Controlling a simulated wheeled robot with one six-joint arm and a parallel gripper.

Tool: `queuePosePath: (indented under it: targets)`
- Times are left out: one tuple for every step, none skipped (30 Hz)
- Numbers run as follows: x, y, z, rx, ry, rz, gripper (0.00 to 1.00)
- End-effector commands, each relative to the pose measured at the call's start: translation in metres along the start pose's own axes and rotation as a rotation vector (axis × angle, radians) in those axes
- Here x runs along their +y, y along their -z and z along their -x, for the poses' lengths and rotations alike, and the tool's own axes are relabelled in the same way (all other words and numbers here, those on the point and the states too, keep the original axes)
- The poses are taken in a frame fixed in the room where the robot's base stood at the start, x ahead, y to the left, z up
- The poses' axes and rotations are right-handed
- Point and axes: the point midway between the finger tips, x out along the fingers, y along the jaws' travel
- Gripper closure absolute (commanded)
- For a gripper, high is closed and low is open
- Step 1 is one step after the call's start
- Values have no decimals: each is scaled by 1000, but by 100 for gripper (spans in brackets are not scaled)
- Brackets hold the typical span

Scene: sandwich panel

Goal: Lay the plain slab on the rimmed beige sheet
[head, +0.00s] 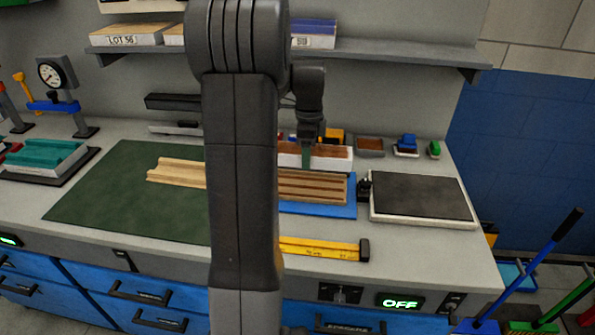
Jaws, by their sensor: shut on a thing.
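The rimmed beige sheet (175,171) lies on a dark green mat at the left of my arm, its right part hidden behind the arm. My gripper (307,158) points down to the right of my arm. One green finger shows against the pale front of a slab with a brown top, which looks like the plain slab (335,159). The gripper is shut on it. The slab's left end is hidden by my arm. It appears just behind or above a ribbed brown panel (325,187) on a blue base; the gap between them is unclear.
The green mat (110,205) has free room around the sheet. A black-topped panel in a white tray (420,219) stands at the right. A yellow level (320,249) lies at the front edge. Small bins stand at the back, under a shelf (400,52). A teal part (45,158) stands far left.

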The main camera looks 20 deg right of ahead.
Motion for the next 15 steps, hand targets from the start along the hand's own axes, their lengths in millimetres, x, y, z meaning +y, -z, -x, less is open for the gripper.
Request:
queuePosePath:
  targets:
    - [0,0,0,0,0,0,63]
    - [0,0,-2,0,0,0,63]
    - [0,0,-5,0,-1,0,63]
    - [0,0,-9,0,-2,0,63]
    - [0,0,-14,0,-3,0,63]
    - [1,0,-22,0,-5,0,63]
    - [1,0,-29,0,-6,0,63]
    - [1,0,-34,0,-4,0,63]
    - [1,0,-42,0,-4,0,63]
    - [1,0,-47,0,-4,0,63]
    - [1,0,-51,0,-5,0,63]
    - [0,0,-56,0,-2,0,63]
    - [0,0,-58,0,-2,0,63]
    - [0,0,-60,0,-1,0,63]
    - [0,0,-63,0,-1,0,63]
